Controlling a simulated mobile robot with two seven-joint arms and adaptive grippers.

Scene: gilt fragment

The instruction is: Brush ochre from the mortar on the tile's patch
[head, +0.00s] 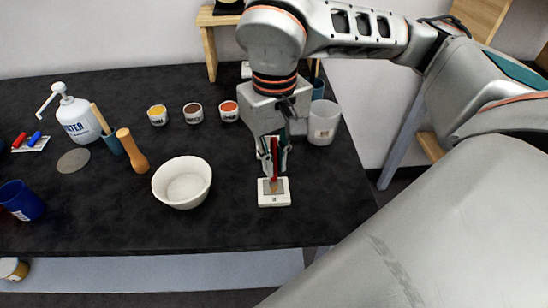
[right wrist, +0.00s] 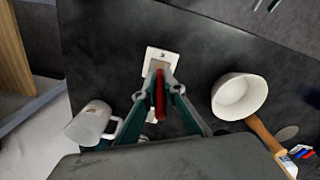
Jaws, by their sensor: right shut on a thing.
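My right gripper (head: 273,160) is shut on a red-handled brush (head: 274,172), held roughly upright with its tip down at the white tile (head: 281,202). The tile's patch (head: 266,187) looks grey-brown; whether the brush tip touches it I cannot tell. In the right wrist view the brush (right wrist: 160,95) stands between the fingers, its far end over the tile (right wrist: 151,66). The mortar (head: 182,186), a white bowl, stands left of the tile; its inside looks pale and I cannot make out any ochre. It also shows in the right wrist view (right wrist: 239,96). My left gripper is out of view.
Small pots of yellow (head: 157,115), brown (head: 193,113) and orange (head: 229,111) stand behind the mortar. A wooden pestle (head: 133,150) and a water bottle (head: 77,119) are left. A white cup (head: 323,122) stands right of my gripper. The dark tabletop in front is clear.

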